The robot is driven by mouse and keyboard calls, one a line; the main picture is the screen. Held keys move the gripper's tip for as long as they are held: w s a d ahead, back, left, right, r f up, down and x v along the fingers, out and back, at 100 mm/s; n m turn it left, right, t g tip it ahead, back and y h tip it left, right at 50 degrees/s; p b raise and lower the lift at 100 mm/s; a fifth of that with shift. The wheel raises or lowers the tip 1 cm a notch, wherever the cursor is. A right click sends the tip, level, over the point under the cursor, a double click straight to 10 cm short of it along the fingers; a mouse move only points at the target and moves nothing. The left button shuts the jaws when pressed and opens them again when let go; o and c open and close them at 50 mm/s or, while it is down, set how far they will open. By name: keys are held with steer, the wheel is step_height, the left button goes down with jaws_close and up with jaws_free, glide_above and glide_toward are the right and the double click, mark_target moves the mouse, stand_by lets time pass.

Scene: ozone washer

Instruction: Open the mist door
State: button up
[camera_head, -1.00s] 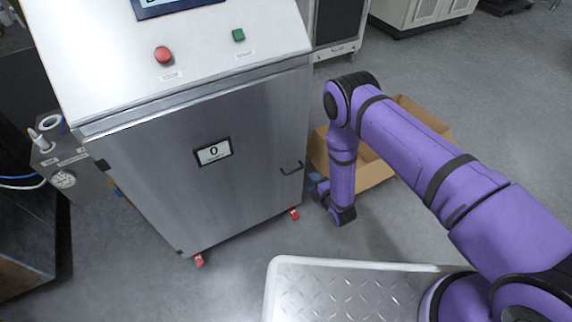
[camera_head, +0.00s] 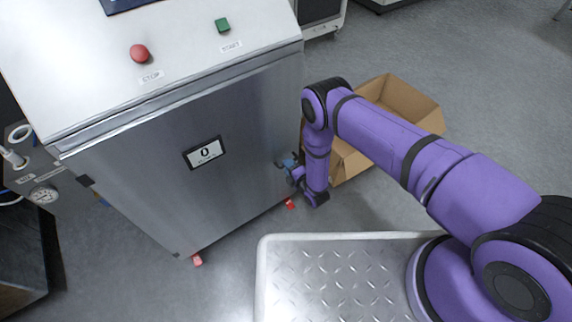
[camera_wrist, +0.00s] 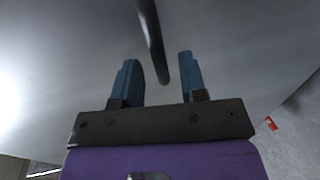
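The mist door (camera_head: 235,182) is the flat metal front panel of the washer cabinet, and it looks closed. Its dark handle (camera_wrist: 150,40) shows in the wrist view as a bar reaching down between the fingers of my gripper (camera_wrist: 158,82). The blue fingers are apart, with space on both sides of the bar. In the head view my gripper (camera_head: 284,163) is at the right side of the door and hides most of the handle.
The sloped top panel has a red stop button (camera_head: 140,53) and a green start button (camera_head: 222,25). A cardboard box (camera_head: 400,105) stands on the floor behind my arm. A pressure gauge unit (camera_head: 44,192) is left of the cabinet.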

steer(key=shift+x, duration=1.1)
jaws_close()
steer(key=shift+s, duration=0.15)
